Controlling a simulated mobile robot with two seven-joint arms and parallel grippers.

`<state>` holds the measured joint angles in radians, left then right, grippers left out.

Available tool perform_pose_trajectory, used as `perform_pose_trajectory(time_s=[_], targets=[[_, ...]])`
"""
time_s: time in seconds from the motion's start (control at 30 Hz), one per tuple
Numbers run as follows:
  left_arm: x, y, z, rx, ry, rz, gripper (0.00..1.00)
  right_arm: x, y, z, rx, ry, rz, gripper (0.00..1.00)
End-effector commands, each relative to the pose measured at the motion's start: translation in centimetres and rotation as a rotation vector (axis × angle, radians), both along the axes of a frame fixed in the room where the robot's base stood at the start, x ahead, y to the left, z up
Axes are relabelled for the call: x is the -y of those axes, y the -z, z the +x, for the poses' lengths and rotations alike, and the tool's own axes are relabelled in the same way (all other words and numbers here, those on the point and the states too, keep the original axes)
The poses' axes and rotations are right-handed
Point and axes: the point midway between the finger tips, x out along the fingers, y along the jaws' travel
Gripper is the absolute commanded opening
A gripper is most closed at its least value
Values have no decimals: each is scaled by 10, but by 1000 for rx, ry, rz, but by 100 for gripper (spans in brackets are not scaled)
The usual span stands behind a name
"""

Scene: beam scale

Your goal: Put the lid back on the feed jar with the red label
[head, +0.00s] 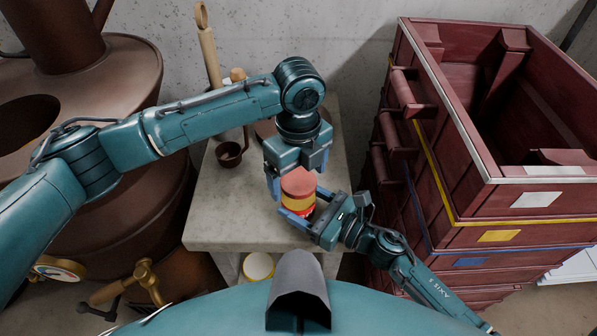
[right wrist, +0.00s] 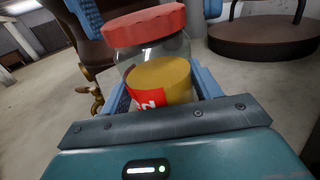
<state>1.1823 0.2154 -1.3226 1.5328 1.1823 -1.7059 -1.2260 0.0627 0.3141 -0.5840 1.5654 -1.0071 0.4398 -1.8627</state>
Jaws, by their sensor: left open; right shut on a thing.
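The feed jar (head: 297,203) is clear, with yellow feed inside and a red label low on its side. It stands upright above the front right of the grey bench. The red lid (head: 298,183) sits on its mouth and also shows at the top of the right wrist view (right wrist: 145,24); I cannot tell whether it is fully seated. My left gripper (head: 298,178) is open, pointing down, with blue fingers on either side of the lid. My right gripper (head: 308,207) is shut on the jar body (right wrist: 158,82) from the side, below the lid.
The grey bench (head: 217,215) has free room left of the jar. A small dark cup (head: 229,153) stands farther back. A stack of dark red crates (head: 470,150) rises close on the right. A brown metal vessel (head: 120,75) stands left. A yellow-topped container (head: 258,266) is lower in front.

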Motion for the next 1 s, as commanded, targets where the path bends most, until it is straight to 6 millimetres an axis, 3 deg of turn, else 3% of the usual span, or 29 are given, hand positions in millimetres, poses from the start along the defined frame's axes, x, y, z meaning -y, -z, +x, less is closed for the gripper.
perform_pose_trajectory(time_s=[0.27,0.7,1.0], targets=[[0,-8,1,2,-1,-1,86,0,0,0,-1,0,-1,0],[0,-94,1,3,0,-1,86,0,0,0,-1,0,-1,0],[0,-120,0,0,0,0,86,0,0,0,-1,0,-1,0]])
